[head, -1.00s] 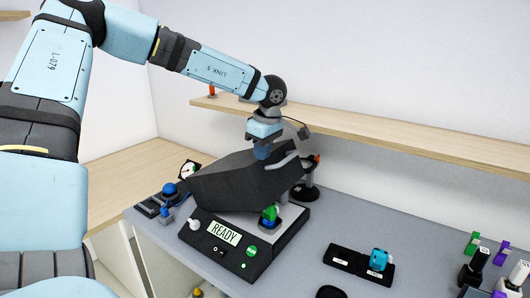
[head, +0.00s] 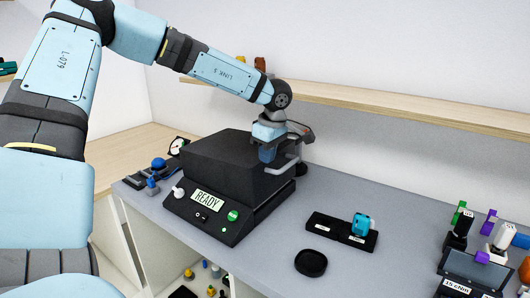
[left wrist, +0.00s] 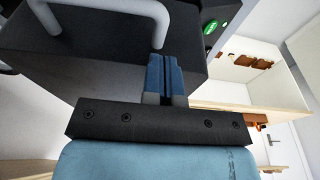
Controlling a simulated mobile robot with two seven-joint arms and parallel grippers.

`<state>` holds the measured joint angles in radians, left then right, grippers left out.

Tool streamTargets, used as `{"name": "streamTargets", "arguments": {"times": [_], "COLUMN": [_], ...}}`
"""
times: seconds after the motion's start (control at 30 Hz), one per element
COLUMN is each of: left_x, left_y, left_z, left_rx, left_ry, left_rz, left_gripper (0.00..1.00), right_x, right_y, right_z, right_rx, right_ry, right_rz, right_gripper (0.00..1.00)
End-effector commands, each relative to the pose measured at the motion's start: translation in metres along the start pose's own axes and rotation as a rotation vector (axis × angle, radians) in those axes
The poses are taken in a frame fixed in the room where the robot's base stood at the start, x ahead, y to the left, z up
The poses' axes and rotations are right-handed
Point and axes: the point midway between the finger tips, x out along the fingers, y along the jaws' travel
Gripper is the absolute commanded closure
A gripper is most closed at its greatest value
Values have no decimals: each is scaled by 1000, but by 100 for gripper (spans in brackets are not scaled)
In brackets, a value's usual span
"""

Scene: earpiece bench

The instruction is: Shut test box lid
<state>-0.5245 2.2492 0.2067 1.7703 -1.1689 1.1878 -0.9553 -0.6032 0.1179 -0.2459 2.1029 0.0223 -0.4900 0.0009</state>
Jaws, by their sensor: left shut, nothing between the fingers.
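The test box has a black lid (head: 225,155) and a dark base with a READY display (head: 207,200). The lid lies low and about level over the base, covering its top; whether a thin gap is left I cannot tell. A grey bar handle (head: 284,168) sticks out at the lid's right side and also shows in the left wrist view (left wrist: 152,10). My left gripper (head: 267,153) is shut and empty at the lid's right end, beside the handle. In the left wrist view its blue fingers (left wrist: 164,72) are together close against the dark lid; contact is unclear. My right gripper is out of view.
A black tray (head: 325,231) with a teal earpiece (head: 361,224) and a round black dish (head: 311,263) lie right of the box. Blue-knobbed parts (head: 157,164) stand left. A wooden shelf (head: 400,112) runs behind.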

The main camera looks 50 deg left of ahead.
Motion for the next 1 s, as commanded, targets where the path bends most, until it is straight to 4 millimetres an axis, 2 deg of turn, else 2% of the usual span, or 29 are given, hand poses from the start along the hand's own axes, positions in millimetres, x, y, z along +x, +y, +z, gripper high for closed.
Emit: {"name": "streamTargets", "arguments": {"times": [0.03, 0.2, 0.47, 0.63, 0.77, 0.8, 1.0], "left_x": [10, 22, 17, -2, -31, -32, -68], "left_y": [0, 0, 0, -4, -11, -10, -9], "left_z": [3, 8, 7, 1, -9, 0, 28], "left_rx": [1, 1, 0, -3, -9, -6, -6], "left_ry": [0, 1, 0, -1, 0, 3, 4], "left_rz": [-1, -1, 0, 1, 2, 2, 1], "left_gripper": [100, 100, 100, 100, 100, 100, 100], "right_x": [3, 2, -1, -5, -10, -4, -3], "right_y": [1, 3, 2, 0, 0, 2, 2], "right_z": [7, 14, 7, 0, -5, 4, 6], "right_rx": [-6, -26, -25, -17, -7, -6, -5], "right_ry": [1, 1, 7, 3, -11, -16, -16], "right_rz": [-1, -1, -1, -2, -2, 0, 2], "right_gripper": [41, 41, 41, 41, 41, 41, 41]}}
